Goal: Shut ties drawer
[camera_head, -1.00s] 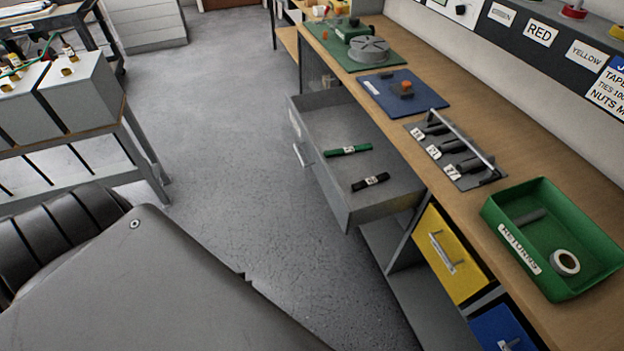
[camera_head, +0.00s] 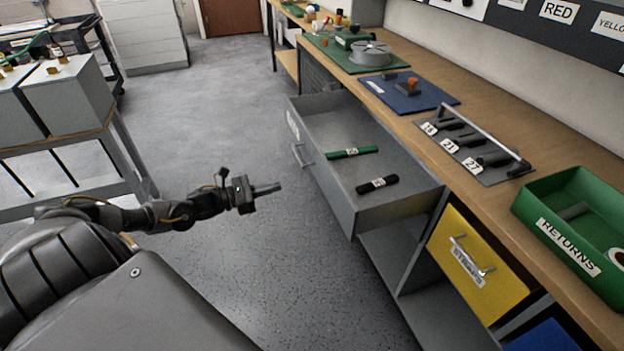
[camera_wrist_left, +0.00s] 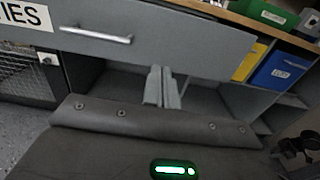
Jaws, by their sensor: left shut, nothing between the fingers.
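The grey ties drawer (camera_head: 325,190) is pulled out from under the workbench in the head view. A green bundle (camera_head: 352,152) and a black bundle (camera_head: 377,184) lie inside it. Its bar handle (camera_head: 302,156) is on the front face. My left gripper (camera_head: 268,188) is shut and empty, to the left of the drawer front and apart from it. In the left wrist view, the drawer front (camera_wrist_left: 165,38) with its label and handle (camera_wrist_left: 95,35) spans the top, and the shut fingers (camera_wrist_left: 162,88) point toward its lower part.
The wooden bench (camera_head: 440,120) carries a blue mat (camera_head: 400,92), a tool rack (camera_head: 475,150) and a green returns tray (camera_head: 570,230). A yellow drawer (camera_head: 478,265) sits right of the open one. A grey table with boxes (camera_head: 65,95) stands left. Floor between is clear.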

